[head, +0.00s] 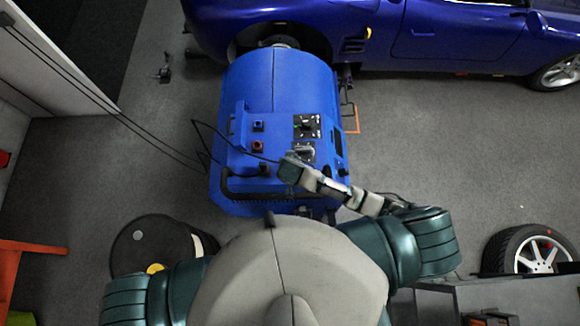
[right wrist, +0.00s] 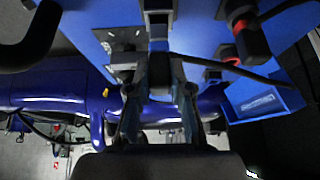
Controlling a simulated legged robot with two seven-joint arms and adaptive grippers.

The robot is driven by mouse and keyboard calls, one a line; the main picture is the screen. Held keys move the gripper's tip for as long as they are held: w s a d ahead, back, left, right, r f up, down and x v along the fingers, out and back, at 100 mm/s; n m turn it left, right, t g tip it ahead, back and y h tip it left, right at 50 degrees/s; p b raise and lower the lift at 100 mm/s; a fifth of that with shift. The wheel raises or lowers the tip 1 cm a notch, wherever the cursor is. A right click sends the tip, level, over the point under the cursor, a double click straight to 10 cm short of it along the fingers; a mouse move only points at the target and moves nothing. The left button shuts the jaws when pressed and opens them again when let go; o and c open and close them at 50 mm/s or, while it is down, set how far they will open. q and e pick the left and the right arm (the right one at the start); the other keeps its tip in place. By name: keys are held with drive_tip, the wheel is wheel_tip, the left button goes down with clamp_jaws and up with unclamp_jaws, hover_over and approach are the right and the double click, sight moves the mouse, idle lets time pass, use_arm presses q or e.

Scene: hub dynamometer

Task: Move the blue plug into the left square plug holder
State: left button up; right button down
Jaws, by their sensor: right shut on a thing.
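My right gripper (head: 288,168) reaches over the blue machine's top from the right. In the right wrist view its fingers (right wrist: 160,98) are shut on a dark block with a bluish part, apparently the blue plug (right wrist: 160,72); the fingers hide much of it. A black cable runs from there to the right. Small square holders line the machine's left side: a dark one (head: 258,126) and a red-marked one (head: 257,146). I cannot tell which is the left square plug holder. My left gripper is not in view.
The blue machine (head: 275,85) carries square black panels (head: 307,126) close to the right gripper. A black handle bar (head: 240,188) runs along its near edge. A blue car (head: 440,35) stands behind, a dark drum (head: 150,245) at the left. Floor (head: 410,140) to the right is clear.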

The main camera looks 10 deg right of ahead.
drive_tip(key=shift+f, duration=0.35)
drive_tip(key=shift+f+b, duration=0.4)
drive_tip(key=shift+f, duration=0.75)
drive_tip(key=c, duration=1)
unclamp_jaws()
drive_tip(key=shift+r, duration=0.1)
drive_tip(key=v, duration=1.2)
drive_tip(key=shift+s, duration=0.1)
